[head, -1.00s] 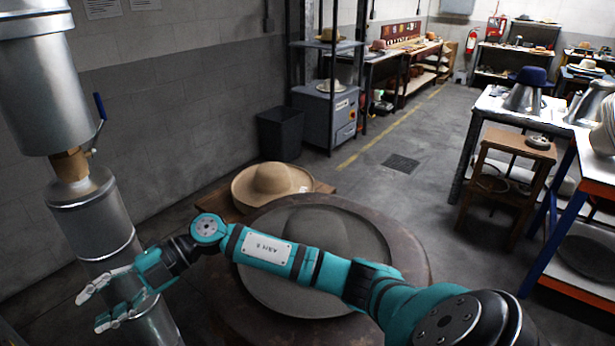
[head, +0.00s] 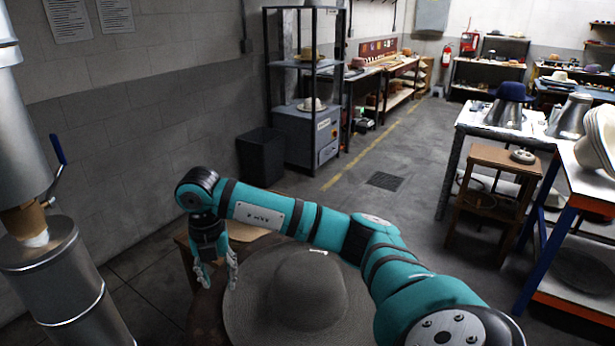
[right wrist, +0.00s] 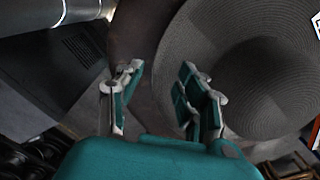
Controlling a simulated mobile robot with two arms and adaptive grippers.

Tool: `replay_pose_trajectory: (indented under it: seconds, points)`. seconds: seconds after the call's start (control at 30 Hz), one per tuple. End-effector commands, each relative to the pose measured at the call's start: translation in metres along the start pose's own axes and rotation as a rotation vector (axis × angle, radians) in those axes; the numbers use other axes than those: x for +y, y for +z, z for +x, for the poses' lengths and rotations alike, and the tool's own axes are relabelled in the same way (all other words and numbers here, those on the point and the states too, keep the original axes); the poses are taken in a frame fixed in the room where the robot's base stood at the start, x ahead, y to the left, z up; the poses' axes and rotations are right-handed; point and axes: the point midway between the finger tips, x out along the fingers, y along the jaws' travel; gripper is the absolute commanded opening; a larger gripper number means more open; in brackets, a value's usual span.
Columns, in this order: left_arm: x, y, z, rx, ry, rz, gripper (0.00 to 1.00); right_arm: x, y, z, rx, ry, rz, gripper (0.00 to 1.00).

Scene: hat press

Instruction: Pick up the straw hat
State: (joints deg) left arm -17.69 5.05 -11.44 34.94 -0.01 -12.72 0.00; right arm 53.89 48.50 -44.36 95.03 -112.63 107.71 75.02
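A wide-brimmed hat (head: 300,285) with a grey, ringed weave lies crown up in the head view's lower middle. Its brim and crown also show in the right wrist view (right wrist: 240,75). My right gripper (head: 217,284) points down at the hat's left brim edge. Its fingers are open and empty in the wrist view (right wrist: 160,78), one on the brim side and one outside the edge. I cannot tell whether they touch the brim. My left gripper is not in view.
A dark round surface (right wrist: 135,30) lies under the grey hat. A metal cylinder machine (head: 65,285) stands close on the left. A black bin (head: 261,156) and grey cabinet (head: 310,137) stand behind. A wooden stand (head: 490,195) and workbench are right. Open floor lies between.

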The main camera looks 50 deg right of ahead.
Motion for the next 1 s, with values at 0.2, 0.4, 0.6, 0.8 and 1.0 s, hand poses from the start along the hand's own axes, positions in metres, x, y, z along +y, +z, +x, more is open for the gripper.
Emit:
replay_pose_trajectory:
  seconds: [0.2, 0.4, 0.6, 0.8, 1.0]
  points:
    - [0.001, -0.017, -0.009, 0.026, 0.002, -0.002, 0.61, 0.001, -0.001, 0.027, 0.001, 0.001, 0.0, 0.38]
    - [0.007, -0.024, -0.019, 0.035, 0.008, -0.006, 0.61, 0.0, -0.004, 0.042, 0.005, -0.001, -0.002, 0.38]
    - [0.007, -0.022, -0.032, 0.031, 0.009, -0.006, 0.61, 0.0, -0.008, 0.072, 0.004, 0.0, 0.0, 0.38]
    - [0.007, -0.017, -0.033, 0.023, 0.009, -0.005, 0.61, 0.001, -0.007, 0.084, 0.001, 0.002, -0.001, 0.38]
    - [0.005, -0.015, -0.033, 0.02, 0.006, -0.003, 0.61, 0.001, -0.007, 0.083, 0.0, 0.002, -0.001, 0.31]
